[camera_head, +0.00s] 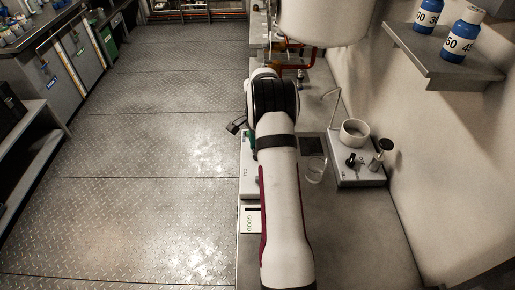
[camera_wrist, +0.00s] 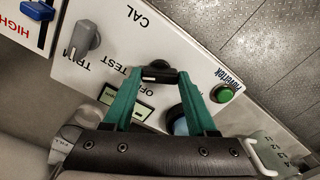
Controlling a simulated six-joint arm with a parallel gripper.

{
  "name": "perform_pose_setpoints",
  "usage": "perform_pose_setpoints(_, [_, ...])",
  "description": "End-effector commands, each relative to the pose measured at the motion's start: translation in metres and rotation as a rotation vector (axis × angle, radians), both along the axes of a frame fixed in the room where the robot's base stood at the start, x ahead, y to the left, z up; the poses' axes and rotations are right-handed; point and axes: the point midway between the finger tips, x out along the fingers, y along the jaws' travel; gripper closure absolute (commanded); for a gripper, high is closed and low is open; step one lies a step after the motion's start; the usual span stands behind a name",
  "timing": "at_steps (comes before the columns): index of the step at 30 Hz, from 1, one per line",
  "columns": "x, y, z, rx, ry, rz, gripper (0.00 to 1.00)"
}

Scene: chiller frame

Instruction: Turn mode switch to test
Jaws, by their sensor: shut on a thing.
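The mode switch (camera_wrist: 160,74) is a small dark knob on a white panel (camera_wrist: 110,18) in the wrist view. The labels CAL, TEST and OFF, printed upside down, lie around its left side. My gripper (camera_wrist: 160,77) has two teal fingers that reach in from below and are shut on the knob. In the head view my arm hides most of the panel (camera_head: 250,188) and the switch.
On the panel in the wrist view are a grey TRIM knob (camera_wrist: 82,38), a green button (camera_wrist: 223,93), a small display (camera_wrist: 127,103) and a blue round part (camera_wrist: 181,127). A blue knob (camera_wrist: 37,10) is at the upper left. The plate floor (camera_head: 150,140) is clear.

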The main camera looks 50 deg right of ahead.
Motion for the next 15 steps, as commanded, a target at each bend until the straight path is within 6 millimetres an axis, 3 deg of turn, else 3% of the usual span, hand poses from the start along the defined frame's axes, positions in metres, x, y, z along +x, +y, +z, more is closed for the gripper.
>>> perform_pose_setpoints(3, [-0.0002,0.0006,-0.0001,0.001,0.001,0.0,0.98])
perform_pose_setpoints(4, [-0.0002,0.0006,-0.0001,0.001,0.001,0.0,0.39])
perform_pose_setpoints(6, [-0.0001,0.0005,-0.0001,0.001,0.001,0.0,0.26])
perform_pose_setpoints(9, [-0.0001,0.0004,-0.0001,0.001,0.001,0.001,0.12])
perform_pose_setpoints(15, [0.0,0.0003,-0.0001,0.001,0.0,0.001,0.12])
